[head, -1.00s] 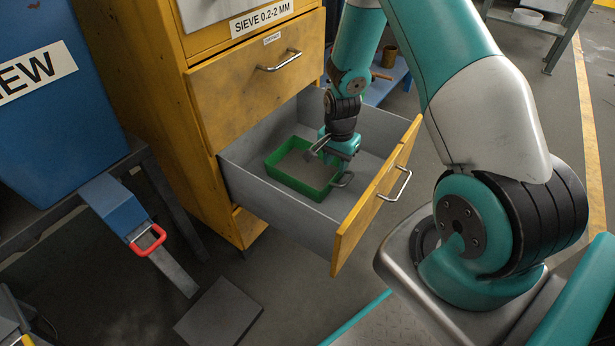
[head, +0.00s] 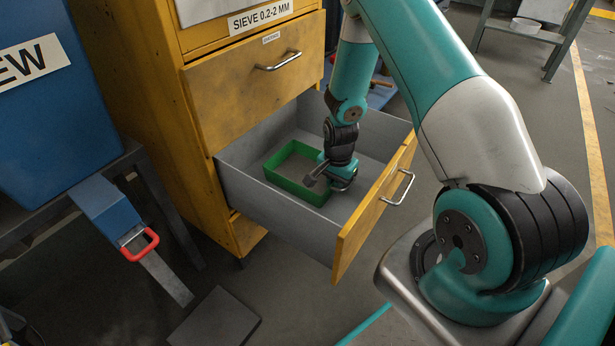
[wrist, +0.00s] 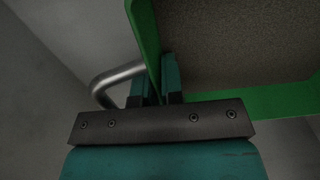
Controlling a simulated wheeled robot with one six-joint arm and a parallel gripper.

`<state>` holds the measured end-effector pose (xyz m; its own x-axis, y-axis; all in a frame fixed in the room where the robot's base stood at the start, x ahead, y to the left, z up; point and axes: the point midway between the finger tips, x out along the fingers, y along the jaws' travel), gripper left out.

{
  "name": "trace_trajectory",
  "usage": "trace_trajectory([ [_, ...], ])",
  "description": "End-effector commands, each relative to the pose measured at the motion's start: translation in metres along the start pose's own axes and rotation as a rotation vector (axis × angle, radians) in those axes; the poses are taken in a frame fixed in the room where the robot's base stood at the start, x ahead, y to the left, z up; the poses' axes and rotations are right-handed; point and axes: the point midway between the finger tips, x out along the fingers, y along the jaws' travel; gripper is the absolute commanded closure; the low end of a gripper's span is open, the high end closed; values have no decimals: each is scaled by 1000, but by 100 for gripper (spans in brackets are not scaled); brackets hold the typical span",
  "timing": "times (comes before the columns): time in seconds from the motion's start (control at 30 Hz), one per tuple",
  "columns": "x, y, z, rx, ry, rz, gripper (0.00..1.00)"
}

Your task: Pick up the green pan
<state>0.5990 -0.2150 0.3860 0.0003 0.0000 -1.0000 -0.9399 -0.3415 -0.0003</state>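The green pan (head: 294,186) is a rectangular open tray inside the pulled-out drawer. In the wrist view, the green pan (wrist: 144,35) shows a wall, a corner and a speckled grey-brown inside. A bent metal handle (wrist: 112,80) is on the outside of that wall, left of the fingers. My gripper (head: 318,178) is at the pan's right side. In the wrist view, my gripper (wrist: 157,82) has one finger on each side of the wall, with a very narrow gap, and looks shut on it. I cannot tell whether the pan touches the drawer floor.
The grey drawer (head: 275,205) has walls around the pan and a yellow front (head: 370,215) with a metal handle. The yellow cabinet (head: 245,95) rises behind it. A blue bin (head: 55,120) and a red handle (head: 140,246) are at the left. Floor is open at the right.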

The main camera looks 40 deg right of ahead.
Motion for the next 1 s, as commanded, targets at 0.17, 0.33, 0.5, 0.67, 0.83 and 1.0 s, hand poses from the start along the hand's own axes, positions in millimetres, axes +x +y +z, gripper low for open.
trace_trajectory([
  [0.17,0,0,0,0,0,1,100],
  [0.33,0,0,0,0,1,0,100],
  [0.5,-8,1,0,1,1,2,100],
  [0.67,-38,0,0,1,1,0,100],
  [0.83,-72,0,0,0,1,-1,100],
  [1.0,-94,0,0,0,1,-2,100],
])
